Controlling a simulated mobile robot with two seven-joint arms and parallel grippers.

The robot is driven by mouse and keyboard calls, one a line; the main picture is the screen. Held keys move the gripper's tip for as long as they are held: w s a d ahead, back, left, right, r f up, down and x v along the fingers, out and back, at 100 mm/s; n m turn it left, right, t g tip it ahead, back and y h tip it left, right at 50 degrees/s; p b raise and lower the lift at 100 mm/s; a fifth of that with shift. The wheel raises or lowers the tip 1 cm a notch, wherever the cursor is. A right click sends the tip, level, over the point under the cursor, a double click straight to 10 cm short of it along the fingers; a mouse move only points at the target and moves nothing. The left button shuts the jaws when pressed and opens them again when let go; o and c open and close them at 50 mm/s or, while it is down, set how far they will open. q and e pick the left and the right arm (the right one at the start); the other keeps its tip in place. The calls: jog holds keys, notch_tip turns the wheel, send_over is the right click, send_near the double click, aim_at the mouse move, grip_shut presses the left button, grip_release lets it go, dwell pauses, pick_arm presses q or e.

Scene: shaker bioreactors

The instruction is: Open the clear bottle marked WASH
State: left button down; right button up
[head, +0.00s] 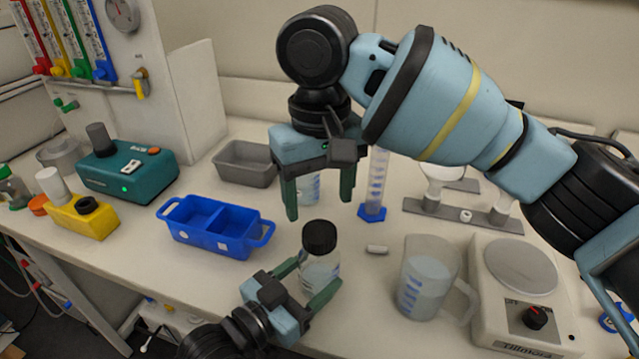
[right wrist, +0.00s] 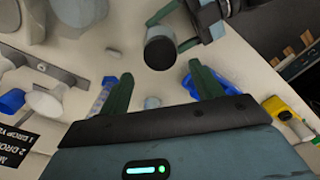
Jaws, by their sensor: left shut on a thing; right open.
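A clear bottle with a black cap (head: 319,238) stands upright on the bench in the middle of the head view. The writing on its label is not readable. My left gripper (head: 312,284) is shut on the bottle's body (head: 322,268) from the lower left. My right gripper (head: 319,205) is open and points down above and behind the bottle, apart from the cap. In the right wrist view the black cap (right wrist: 160,52) shows beyond the open fingers of my right gripper (right wrist: 162,85), with nothing between them.
A blue two-part tray (head: 213,228) lies left of the bottle. A beaker (head: 425,280) and a hotplate (head: 515,285) stand to the right. A blue-based cylinder (head: 376,185) and a small white stir bar (head: 377,249) are close behind. A grey bin (head: 246,163) is at the back.

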aim_at(320, 231)
jog(key=shift+f, duration=3.4)
jog(key=c, duration=1)
jog(key=n, duration=0.6)
jog(key=shift+n, duration=0.4)
jog(key=n, duration=0.6)
jog(key=shift+r, duration=0.2)
jog(key=shift+r, duration=0.95)
